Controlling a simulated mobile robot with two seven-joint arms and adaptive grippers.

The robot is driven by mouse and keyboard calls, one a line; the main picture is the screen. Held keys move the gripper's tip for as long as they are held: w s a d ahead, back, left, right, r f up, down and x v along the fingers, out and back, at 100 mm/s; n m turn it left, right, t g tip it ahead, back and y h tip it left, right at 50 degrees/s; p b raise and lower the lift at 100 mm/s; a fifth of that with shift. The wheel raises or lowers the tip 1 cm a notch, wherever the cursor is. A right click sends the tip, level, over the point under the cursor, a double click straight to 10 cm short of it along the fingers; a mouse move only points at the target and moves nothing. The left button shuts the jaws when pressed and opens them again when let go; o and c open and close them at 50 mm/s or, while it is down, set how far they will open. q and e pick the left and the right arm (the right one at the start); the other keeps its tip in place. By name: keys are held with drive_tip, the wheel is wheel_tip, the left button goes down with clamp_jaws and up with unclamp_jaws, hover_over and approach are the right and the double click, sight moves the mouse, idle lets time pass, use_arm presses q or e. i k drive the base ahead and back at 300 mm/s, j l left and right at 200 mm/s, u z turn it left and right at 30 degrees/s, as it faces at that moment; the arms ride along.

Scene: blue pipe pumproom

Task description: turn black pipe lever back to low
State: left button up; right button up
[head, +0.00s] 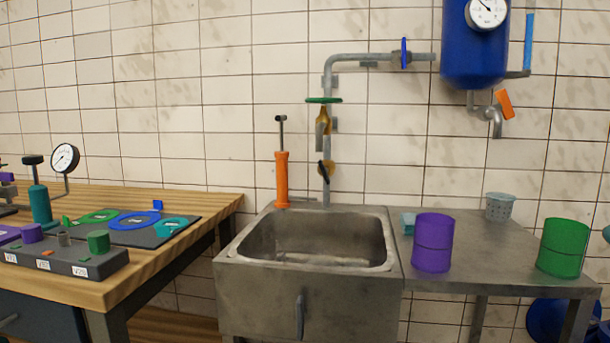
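A small black lever (321,171) sits on the lower part of the grey vertical pipe (326,190) above the sink, in front of a brass-coloured valve body (329,168). The lever looks tilted from upright, but it is too small to read its exact setting. No low mark is readable beside it. Neither of my grippers shows in the head view, and nothing touches the lever.
The steel sink (230,262) stands below the pipe. An orange hand pump (282,180) rises left of the lever. A green handwheel (323,100) sits above it. Purple (433,243) and green (563,248) containers stand on the right counter. A wooden workbench (120,290) is at left.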

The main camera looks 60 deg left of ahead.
sight(325, 170)
drive_tip(key=u, duration=1.7)
